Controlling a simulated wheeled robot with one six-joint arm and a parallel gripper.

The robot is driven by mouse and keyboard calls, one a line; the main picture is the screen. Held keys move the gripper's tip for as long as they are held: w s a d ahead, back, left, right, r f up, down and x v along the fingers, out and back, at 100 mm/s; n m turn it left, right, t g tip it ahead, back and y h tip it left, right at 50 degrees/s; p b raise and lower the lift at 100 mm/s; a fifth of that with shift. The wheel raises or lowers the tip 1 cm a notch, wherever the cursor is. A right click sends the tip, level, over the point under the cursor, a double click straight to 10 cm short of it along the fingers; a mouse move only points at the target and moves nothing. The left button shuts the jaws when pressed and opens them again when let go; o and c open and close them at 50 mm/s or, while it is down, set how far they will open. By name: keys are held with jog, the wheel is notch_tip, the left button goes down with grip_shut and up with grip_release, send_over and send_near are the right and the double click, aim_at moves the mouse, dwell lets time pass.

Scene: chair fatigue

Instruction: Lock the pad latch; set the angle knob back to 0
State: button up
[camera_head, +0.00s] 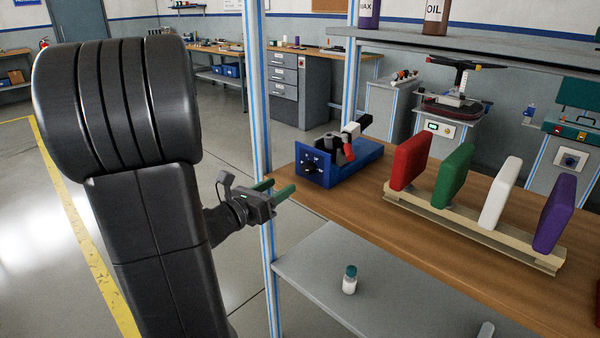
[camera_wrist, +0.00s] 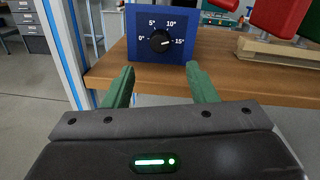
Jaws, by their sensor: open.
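A blue fixture (camera_head: 358,166) stands on the wooden bench (camera_head: 345,208). Its front panel carries a black angle knob (camera_wrist: 160,40) with marks 0°, 5°, 10° and 15°. The knob's pointer appears turned to the right, towards 15°. Dark, red and white clamp parts (camera_head: 348,150) sit on top of the fixture; I cannot tell which is the pad latch or whether it is locked. My gripper (camera_head: 279,187) is open and empty, its two green fingers (camera_wrist: 160,76) apart. It is in front of the panel, below the knob and not touching it.
A rack (camera_head: 470,231) on the bench holds red (camera_head: 410,160), green (camera_head: 451,175), white (camera_head: 500,192) and purple (camera_head: 554,214) pads. A blue-white post (camera_head: 257,90) stands close to my arm. A lower shelf (camera_head: 320,275) bears a small bottle (camera_head: 349,281).

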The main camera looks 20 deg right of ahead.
aim_at(305, 170)
jog(key=p+x, duration=0.1)
jog(key=x, duration=0.8)
jog(key=shift+w+d, duration=0.1)
jog(key=shift+d, duration=0.1)
jog(key=c, duration=1)
